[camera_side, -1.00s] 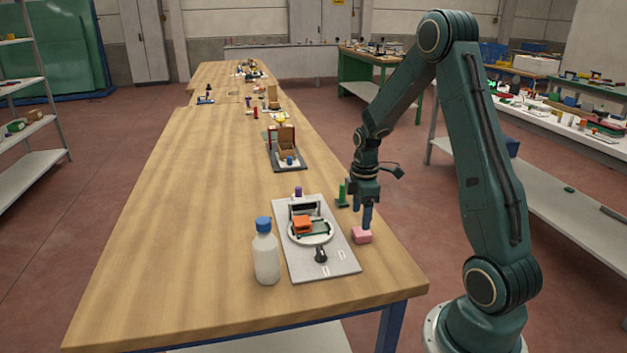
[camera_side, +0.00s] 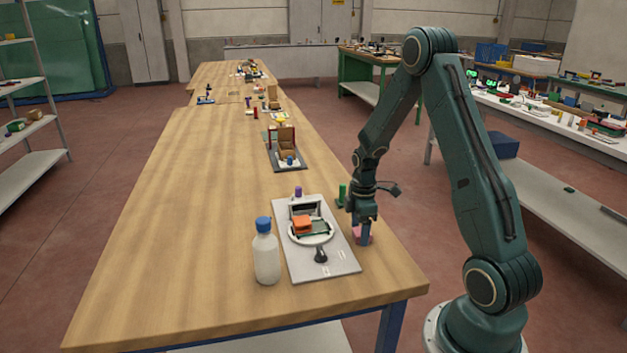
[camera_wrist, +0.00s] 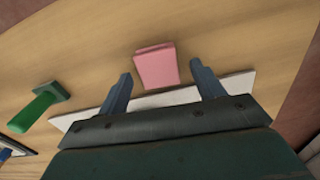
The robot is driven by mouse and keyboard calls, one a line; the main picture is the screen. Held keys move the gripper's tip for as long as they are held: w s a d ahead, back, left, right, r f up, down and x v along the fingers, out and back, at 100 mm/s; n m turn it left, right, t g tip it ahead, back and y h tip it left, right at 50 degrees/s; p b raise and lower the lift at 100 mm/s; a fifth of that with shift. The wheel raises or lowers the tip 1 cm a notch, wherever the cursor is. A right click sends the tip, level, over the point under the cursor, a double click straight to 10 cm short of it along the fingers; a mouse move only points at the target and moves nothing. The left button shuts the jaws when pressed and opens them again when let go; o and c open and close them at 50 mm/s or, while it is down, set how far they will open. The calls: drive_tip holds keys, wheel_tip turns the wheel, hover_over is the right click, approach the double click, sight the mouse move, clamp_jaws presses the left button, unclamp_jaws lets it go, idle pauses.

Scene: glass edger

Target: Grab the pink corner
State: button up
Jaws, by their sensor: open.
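The pink corner (camera_side: 358,235) is a small pink block on the wooden table, beside the right edge of the light grey board. In the side view my gripper (camera_side: 363,238) is low over it and partly hides it. In the wrist view the pink corner (camera_wrist: 156,66) lies between and just beyond the tips of my gripper's two blue fingers (camera_wrist: 160,72). The fingers are spread, with a gap on each side of the block.
The grey board (camera_side: 335,265) carries a round white fixture (camera_side: 325,238) with an orange block (camera_side: 302,225). A green piece (camera_side: 342,193) stands behind my gripper. A blue-capped bottle (camera_side: 266,258) stands left of the board. The table's left side is clear.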

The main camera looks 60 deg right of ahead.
sight(359, 231)
idle(0.3)
drive_tip(key=c, duration=1)
drive_tip(key=shift+c, duration=0.2)
drive_tip(key=shift+r, duration=0.2)
wheel_tip(359, 231, up, 20)
drive_tip(key=shift+f, duration=0.15)
